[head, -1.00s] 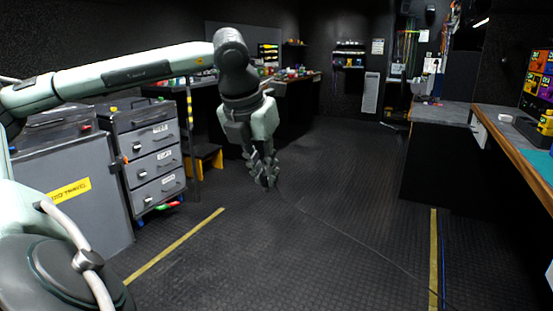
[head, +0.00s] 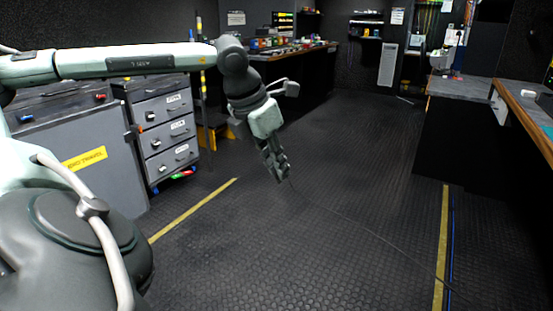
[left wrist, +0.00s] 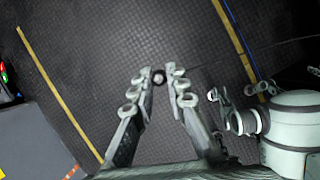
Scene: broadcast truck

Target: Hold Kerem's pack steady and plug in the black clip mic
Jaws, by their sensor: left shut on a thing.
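My left gripper (head: 282,172) hangs over the open floor, pointing down. A thin dark cable runs away to the right from there. The held thing is too small to tell for sure as the black clip mic or its plug. Kerem's pack cannot be made out in either view. Part of my other arm, seemingly with its gripper (left wrist: 240,100), shows at the right of the left wrist view, and its finger state is unclear.
A grey drawer cabinet (head: 165,132) and a grey case with a yellow label (head: 90,165) stand at left. A dark counter (head: 470,90) and a wood-edged bench (head: 530,115) stand at right. Several small things lie on the back bench. The floor (head: 345,150) between is clear.

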